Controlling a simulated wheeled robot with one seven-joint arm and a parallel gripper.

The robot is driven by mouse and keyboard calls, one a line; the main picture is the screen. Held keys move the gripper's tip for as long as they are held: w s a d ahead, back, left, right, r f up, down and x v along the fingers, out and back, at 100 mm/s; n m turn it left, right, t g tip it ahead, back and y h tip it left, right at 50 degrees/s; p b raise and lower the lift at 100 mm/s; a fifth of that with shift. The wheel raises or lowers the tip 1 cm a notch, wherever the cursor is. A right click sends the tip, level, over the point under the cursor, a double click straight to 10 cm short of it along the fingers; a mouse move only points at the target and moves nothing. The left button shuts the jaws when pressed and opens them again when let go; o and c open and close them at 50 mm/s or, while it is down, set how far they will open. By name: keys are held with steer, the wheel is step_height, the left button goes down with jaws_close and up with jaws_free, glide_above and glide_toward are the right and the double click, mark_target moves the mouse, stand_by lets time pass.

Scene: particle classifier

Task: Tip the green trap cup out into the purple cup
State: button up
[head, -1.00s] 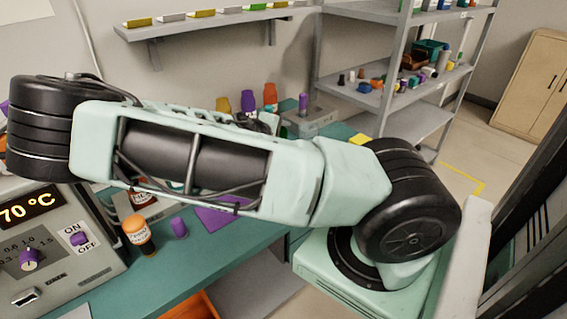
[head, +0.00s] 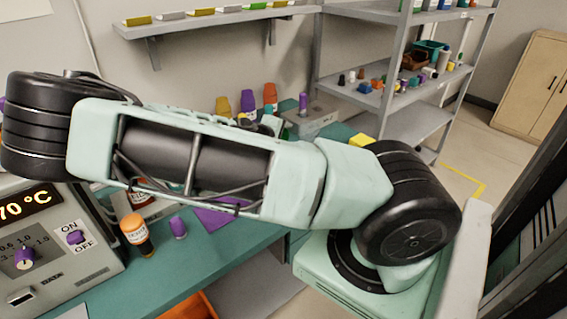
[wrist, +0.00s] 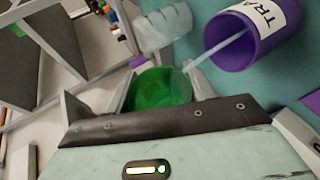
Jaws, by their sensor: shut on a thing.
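In the wrist view, my gripper (wrist: 162,80) is shut on the green trap cup (wrist: 158,92), which lies between its fingers. A purple cup (wrist: 240,50) with a white label reading "TRA…" is at the upper right, apart from the green cup. A thin pale streak runs from the green cup's side to the purple cup's mouth; I cannot tell whether it is a stream or a solid strip. In the head view, my arm hides my gripper and the green cup.
The teal bench (head: 225,249) carries an orange-capped bottle (head: 136,234), a small purple-capped item (head: 178,227) and a purple mat (head: 212,217). A control box (head: 70,245) stands at the left. Several capped bottles are at the back. Grey shelves (head: 415,125) stand at the right.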

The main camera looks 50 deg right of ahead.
steer(key=shift+f+m+b, duration=0.3)
steer(key=shift+f+b, duration=0.1)
steer(key=shift+b, duration=0.2)
steer(key=shift+s+a+r+m+t+h+b, duration=0.1)
steer(key=shift+s+m+t+h+b, duration=0.15)
steer(key=shift+m+t+h+b, duration=0.45)
steer(key=shift+s+a+r+m+t+h+b, duration=0.1)
steer(key=shift+s+m+t+h+b, duration=0.1)
steer(key=shift+m+t+b, duration=0.5)
stand_by(1.9)
steer(key=shift+s+m+t+h+b, duration=0.5)
steer(key=shift+m+h+b, duration=0.45)
steer(key=shift+b, duration=1.25)
stand_by(0.8)
steer(key=shift+r+m, duration=0.1)
steer(key=shift+m, duration=0.45)
stand_by(0.5)
